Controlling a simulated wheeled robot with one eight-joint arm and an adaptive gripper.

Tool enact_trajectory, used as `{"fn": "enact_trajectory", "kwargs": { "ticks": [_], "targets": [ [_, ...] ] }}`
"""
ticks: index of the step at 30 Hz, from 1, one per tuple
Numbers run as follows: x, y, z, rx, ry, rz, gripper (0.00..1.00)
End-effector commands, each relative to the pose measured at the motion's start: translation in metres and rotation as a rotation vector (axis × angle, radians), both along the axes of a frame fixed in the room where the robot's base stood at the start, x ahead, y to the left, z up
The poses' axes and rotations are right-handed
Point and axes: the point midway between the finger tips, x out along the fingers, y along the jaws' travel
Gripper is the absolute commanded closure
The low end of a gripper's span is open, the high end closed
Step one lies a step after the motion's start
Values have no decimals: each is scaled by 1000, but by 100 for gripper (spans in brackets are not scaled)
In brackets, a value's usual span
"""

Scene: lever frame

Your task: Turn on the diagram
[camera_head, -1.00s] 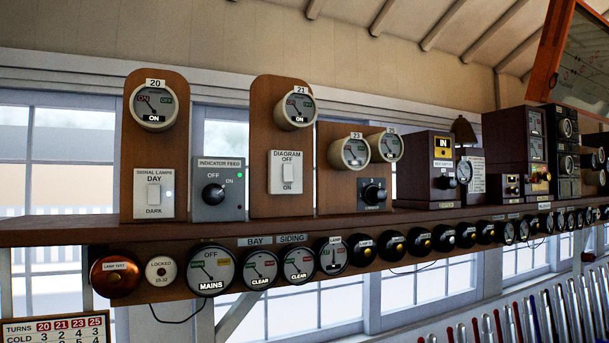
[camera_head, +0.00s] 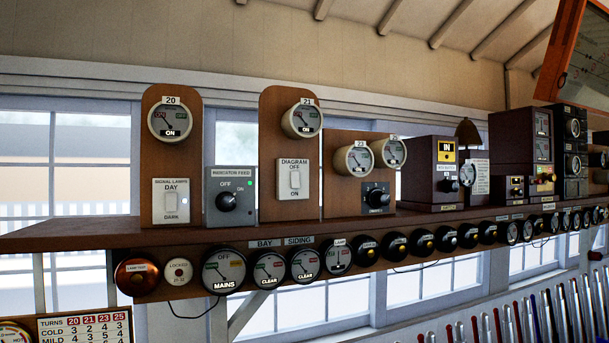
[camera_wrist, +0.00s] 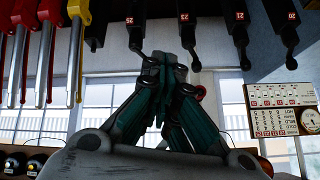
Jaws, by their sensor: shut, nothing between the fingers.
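The diagram switch (camera_head: 294,180) is a white rocker on a white plate marked DIAGRAM, OFF and ON, in the head view. It is mounted on a brown wooden board below the round gauge numbered 21 (camera_head: 301,119). The rocker is too small to tell which way it is set. My gripper (camera_wrist: 165,62) shows only in the wrist view, with its dark and teal fingers shut together and nothing between them. The diagram switch does not show in the wrist view, and my gripper is not in the head view.
A wooden shelf (camera_head: 75,232) carries the switch boards, with round dials and knobs below its edge. The indicator feed box (camera_head: 231,197) stands left of the diagram switch. In the wrist view, coloured levers (camera_wrist: 76,50) and a number card (camera_wrist: 283,96) surround the gripper.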

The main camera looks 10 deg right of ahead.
Motion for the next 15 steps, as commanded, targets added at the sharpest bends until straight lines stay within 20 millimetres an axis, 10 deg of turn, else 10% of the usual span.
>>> {"fn": "enact_trajectory", "kwargs": {
  "ticks": [15],
  "targets": [
    [92,8,183,338,-94,-250,100]
  ]
}}
